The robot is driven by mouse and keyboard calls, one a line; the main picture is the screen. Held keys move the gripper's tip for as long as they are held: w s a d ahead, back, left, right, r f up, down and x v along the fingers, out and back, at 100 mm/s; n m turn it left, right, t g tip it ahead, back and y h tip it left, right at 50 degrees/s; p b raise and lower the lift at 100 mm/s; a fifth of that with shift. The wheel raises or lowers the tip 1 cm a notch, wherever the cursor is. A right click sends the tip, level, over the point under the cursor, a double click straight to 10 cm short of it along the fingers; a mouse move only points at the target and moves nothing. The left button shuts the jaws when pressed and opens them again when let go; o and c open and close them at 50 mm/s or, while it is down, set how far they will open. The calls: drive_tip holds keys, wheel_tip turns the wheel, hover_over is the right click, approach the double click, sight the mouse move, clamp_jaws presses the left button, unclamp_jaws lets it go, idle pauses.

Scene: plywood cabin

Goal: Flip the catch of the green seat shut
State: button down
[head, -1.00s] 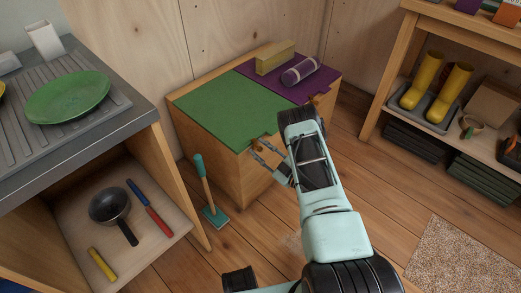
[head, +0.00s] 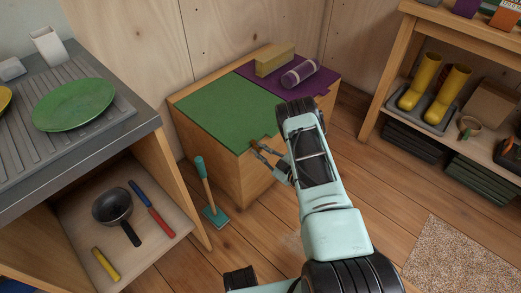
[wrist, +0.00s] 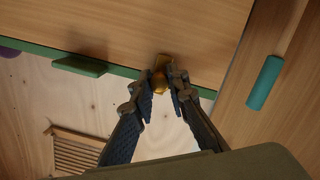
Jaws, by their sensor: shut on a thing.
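The green seat (head: 225,110) is a flat green lid, lying closed on the wooden bench box (head: 205,160). Its edge shows as a green strip with a tab (wrist: 80,66) in the wrist view. The small brass catch (wrist: 161,66) is at the front edge of the green seat, between my fingertips. My gripper (head: 257,148) is shut on it, and it also shows in the wrist view (wrist: 162,90). The fingers partly cover the catch, so I cannot tell its exact angle.
A teal-handled tool (head: 205,190) stands left of the box front. A counter (head: 135,125) is at left, a boot shelf (head: 405,70) at right.

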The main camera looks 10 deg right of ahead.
drive_tip(key=shift+w+a+r, duration=0.1)
drive_tip(key=shift+a+r, duration=0.05)
drive_tip(key=shift+a, duration=0.1)
drive_tip(key=c, duration=1.9)
unclamp_jaws()
drive_tip(key=v, duration=1.2)
drive_tip(key=shift+d, duration=0.2)
